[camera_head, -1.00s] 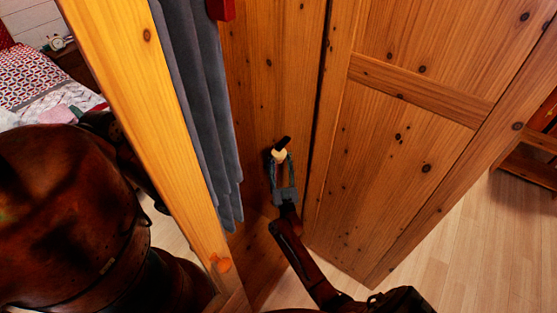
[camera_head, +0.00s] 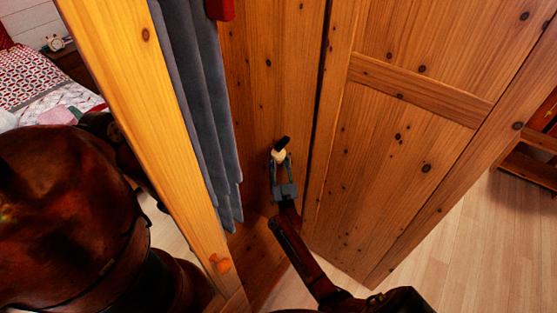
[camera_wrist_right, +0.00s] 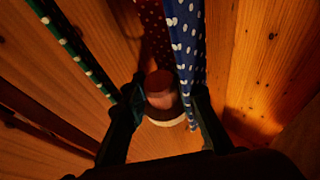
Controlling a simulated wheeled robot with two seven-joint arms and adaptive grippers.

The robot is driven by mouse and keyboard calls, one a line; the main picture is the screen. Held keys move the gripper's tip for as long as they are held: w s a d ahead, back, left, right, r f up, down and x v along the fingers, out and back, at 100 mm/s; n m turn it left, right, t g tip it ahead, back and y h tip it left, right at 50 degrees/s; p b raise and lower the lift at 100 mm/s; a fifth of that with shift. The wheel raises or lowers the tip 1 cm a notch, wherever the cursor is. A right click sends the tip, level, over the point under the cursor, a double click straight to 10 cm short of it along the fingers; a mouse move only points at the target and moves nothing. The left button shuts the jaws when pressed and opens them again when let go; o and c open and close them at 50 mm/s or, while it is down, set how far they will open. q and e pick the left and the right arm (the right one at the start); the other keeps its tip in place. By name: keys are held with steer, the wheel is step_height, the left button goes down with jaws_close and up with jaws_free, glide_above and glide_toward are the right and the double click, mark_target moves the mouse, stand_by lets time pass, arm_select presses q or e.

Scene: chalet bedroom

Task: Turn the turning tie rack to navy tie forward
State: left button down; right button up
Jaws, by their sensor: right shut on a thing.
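My right gripper (camera_head: 281,163) is inside the wardrobe, in front of its wooden panel. It is shut on a small round knob (camera_head: 279,156), cream with a dark part above. In the right wrist view the knob (camera_wrist_right: 160,90) has a brownish-pink face and a pale rim, between the two fingers. Just beyond it hang a navy-blue tie (camera_wrist_right: 185,55) with white dots and a dark red dotted tie (camera_wrist_right: 152,35). A dark green tie (camera_wrist_right: 72,45) with pale dots slants at the left. The rack's body is largely hidden. My left gripper is out of view.
The panelled wooden door (camera_head: 400,130) stands at the right. Pale floor (camera_head: 480,250) is clear at lower right.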

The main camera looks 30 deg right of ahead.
steer(key=shift+c, duration=0.7)
